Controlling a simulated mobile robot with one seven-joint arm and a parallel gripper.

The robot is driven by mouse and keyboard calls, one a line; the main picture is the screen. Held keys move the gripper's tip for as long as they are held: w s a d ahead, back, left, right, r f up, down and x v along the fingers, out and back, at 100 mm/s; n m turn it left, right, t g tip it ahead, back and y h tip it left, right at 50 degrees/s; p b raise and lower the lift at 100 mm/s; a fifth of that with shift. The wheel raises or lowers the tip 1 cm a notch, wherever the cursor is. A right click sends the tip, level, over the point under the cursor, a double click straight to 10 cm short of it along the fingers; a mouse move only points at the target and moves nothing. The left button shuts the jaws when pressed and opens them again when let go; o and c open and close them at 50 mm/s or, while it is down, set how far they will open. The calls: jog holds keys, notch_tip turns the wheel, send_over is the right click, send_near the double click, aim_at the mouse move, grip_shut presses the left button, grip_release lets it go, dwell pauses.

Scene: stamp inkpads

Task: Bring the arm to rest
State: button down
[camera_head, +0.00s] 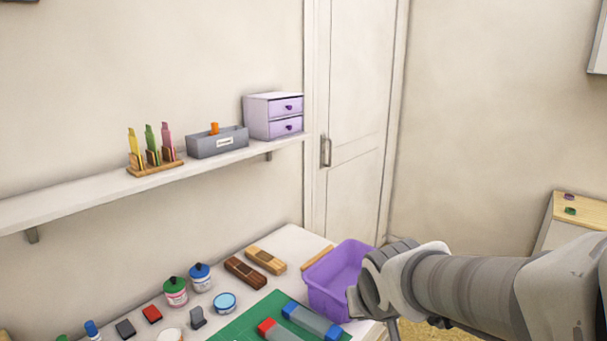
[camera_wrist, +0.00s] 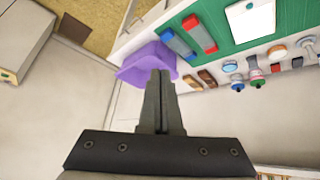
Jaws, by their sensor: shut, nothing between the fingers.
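In the wrist view my gripper (camera_wrist: 160,74) is shut, its two dark fingers together with nothing between them. Beyond the fingertips in that view is a purple bin (camera_wrist: 133,71), which the fingers partly overlap. In the head view my arm comes in from the right and its wrist end is in front of the right side of the purple bin (camera_head: 322,293); the fingers cannot be made out there. I cannot tell how far the gripper is from the bin.
The white table holds a green mat (camera_head: 238,326), red- and blue-ended blocks, ink jars (camera_head: 176,293), stamps and wooden blocks (camera_head: 265,260). A wall shelf (camera_head: 90,198) carries a grey box (camera_head: 217,142) and a lilac drawer unit (camera_head: 273,117). A cabinet (camera_head: 575,220) stands at right.

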jog(key=s+d+r, duration=0.1)
jog(key=s+r, duration=0.2)
jog(key=s, duration=0.4)
jog(key=s+d+r+g, duration=0.1)
jog(key=s+d+r, duration=0.1)
jog(key=s, duration=0.4)
jog(key=shift+s+d+r+m+p, duration=0.25)
jog(key=shift+s+r+m+p, duration=0.15)
jog(key=shift+r, duration=0.45)
